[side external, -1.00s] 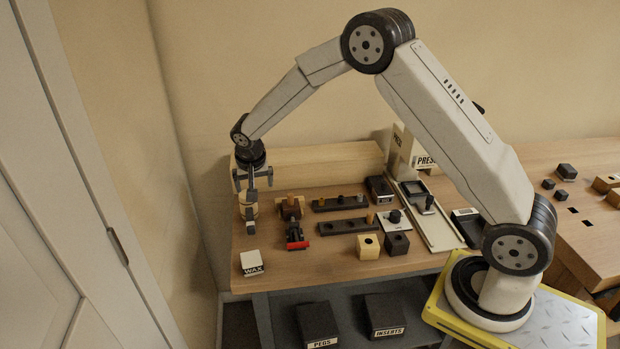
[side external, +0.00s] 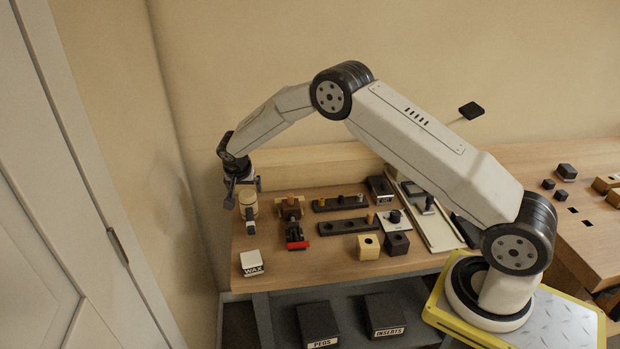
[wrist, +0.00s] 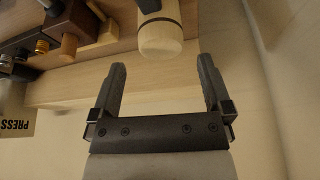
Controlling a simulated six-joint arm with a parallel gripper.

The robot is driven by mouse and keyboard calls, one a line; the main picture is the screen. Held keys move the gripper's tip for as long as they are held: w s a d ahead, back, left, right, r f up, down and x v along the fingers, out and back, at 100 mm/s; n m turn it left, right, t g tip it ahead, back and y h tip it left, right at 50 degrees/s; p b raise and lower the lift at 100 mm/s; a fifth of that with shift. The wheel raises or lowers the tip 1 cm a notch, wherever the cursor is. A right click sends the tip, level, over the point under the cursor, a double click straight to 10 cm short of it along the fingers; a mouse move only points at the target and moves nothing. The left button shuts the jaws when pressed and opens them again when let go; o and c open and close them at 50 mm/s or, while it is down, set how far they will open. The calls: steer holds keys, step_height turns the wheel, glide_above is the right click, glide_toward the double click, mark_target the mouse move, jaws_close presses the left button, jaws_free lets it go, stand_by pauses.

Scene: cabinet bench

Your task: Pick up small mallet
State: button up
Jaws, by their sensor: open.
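The small mallet (side external: 249,206) seems to be the pale, round-headed piece at the left end of the bench, with a grey part toward the front. In the wrist view a pale cylinder with a dark band (wrist: 160,36), likely the same mallet, lies just beyond the fingertips, centred between them. My gripper (side external: 244,190) is over and behind the mallet in the side view. In the wrist view my gripper (wrist: 162,68) is open, with nothing between its fingers. The mallet's far end is cut off by the wrist frame.
A dark tool with a red end (side external: 298,243) and a wooden block (side external: 292,206) lie close to the right. A white WAX box (side external: 252,263) stands at the front left corner. Dark hole strips (side external: 348,226) lie further right. A wooden back ledge (side external: 320,162) runs behind.

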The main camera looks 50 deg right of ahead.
mark_target(247, 195)
steer(key=shift+w+d+f, duration=0.1)
steer(key=shift+d+f, duration=0.05)
steer(key=shift+f, duration=0.2)
steer(key=shift+f, duration=0.15)
steer(key=shift+x, duration=2.45)
steer(key=shift+c, duration=0.2)
steer(key=c, duration=1.3)
steer(key=shift+o, duration=0.2)
